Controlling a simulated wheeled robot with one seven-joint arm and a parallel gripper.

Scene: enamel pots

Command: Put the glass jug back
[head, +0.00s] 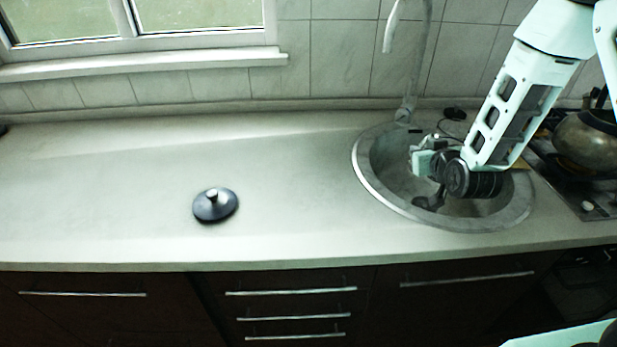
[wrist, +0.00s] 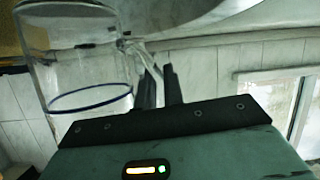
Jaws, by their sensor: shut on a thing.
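The glass jug (wrist: 85,70) is clear, with a dark blue rim line, and fills the left of the wrist view. My gripper (head: 424,162) is over the sink in the head view. In the wrist view its dark fingers (wrist: 160,74) are beside the jug and close together. They appear shut on the jug's clear handle, though the exact contact is hard to see. I cannot make out the jug clearly in the head view, where my gripper and wrist cover part of the sink.
The round sink (head: 368,180) lies below my gripper, with a tall faucet (head: 414,75) behind it. A dark lid with a knob (head: 215,204) lies on the counter (head: 100,200). A pot (head: 585,142) stands on the stove at right. The counter left of the sink is mostly clear.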

